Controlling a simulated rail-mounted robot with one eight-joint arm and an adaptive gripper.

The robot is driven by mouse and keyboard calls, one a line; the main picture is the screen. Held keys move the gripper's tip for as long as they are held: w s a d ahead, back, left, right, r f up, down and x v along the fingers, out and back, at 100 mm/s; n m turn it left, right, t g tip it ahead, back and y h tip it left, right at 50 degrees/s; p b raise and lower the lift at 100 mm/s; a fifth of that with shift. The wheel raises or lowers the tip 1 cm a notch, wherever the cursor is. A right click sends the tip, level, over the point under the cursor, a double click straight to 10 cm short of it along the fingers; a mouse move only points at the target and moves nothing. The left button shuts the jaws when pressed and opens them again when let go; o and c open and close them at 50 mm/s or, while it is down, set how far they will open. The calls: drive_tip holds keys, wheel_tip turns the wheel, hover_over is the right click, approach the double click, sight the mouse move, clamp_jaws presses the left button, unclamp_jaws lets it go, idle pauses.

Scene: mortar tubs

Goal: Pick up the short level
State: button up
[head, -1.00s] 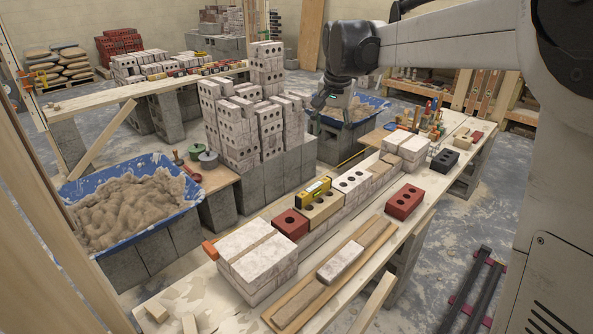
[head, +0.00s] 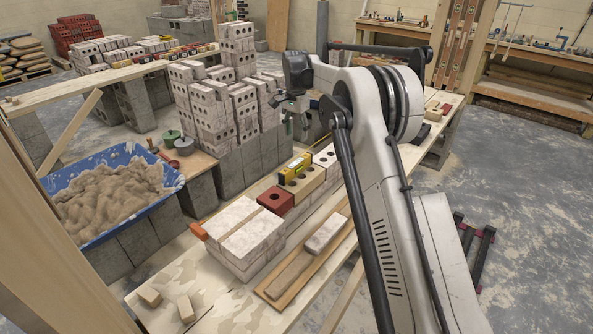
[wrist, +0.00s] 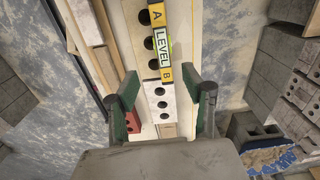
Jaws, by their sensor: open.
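The short level (head: 294,169) is yellow with black ends. It lies flat on top of a tan holed brick (head: 306,184) in the row of bricks on the plank bench. In the wrist view the level (wrist: 161,36) runs up to the top edge, lettered A, LEVEL and B, with its B end nearest my gripper. My gripper (wrist: 161,84) is open and empty, its green fingers spread to either side of the brick row. In the head view my gripper (head: 287,118) is raised above and behind the level, apart from it, and partly hidden against the block stack.
A red brick (head: 276,203) and a pale brick stack (head: 240,238) stand nearer on the bench. Tall stacked blocks (head: 198,110) rise behind. A blue mortar tub (head: 177,181) is at left. A white holed brick (wrist: 158,101) is under my gripper.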

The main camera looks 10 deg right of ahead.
approach(296, 163)
wheel_tip(296, 163, down, 5)
drive_tip(key=shift+s+f, duration=0.15)
drive_tip(key=shift+f, duration=0.05)
drive_tip(key=shift+w+f+b, duration=0.15)
drive_tip(key=shift+f+b, duration=0.05)
drive_tip(key=shift+f, duration=1.1)
drive_tip(key=shift+w+f+b, duration=0.15)
drive_tip(key=shift+f, duration=1.15)
drive_tip(key=shift+c, duration=0.5)
clamp_jaws()
